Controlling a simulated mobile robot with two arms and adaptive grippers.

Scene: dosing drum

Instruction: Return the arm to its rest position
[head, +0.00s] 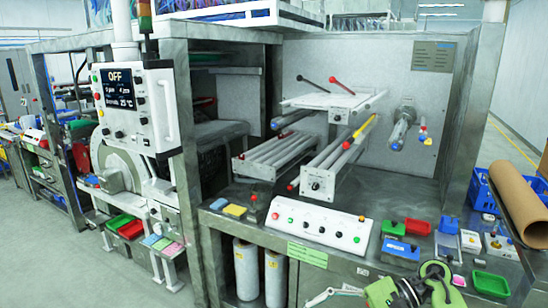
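A green and black arm of mine (410,289) shows at the bottom edge, right of centre, in front of the workbench. It enters from the lower right, so I take it as my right arm. A pale grey gripper part (335,295) shows to its left, in front of the bench's lower panel. It is cut off by the picture's bottom edge, and I cannot tell whether its fingers are open or shut. I see nothing held in it. My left arm and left gripper are not in view.
The metal bench (385,190) carries a white control panel (318,226), rollers (340,158) and several small coloured boxes. A green tray (491,283) lies close to my arm. A brown cardboard roll (518,198) sits in a blue crate at the right. A display reading OFF (122,88) stands left.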

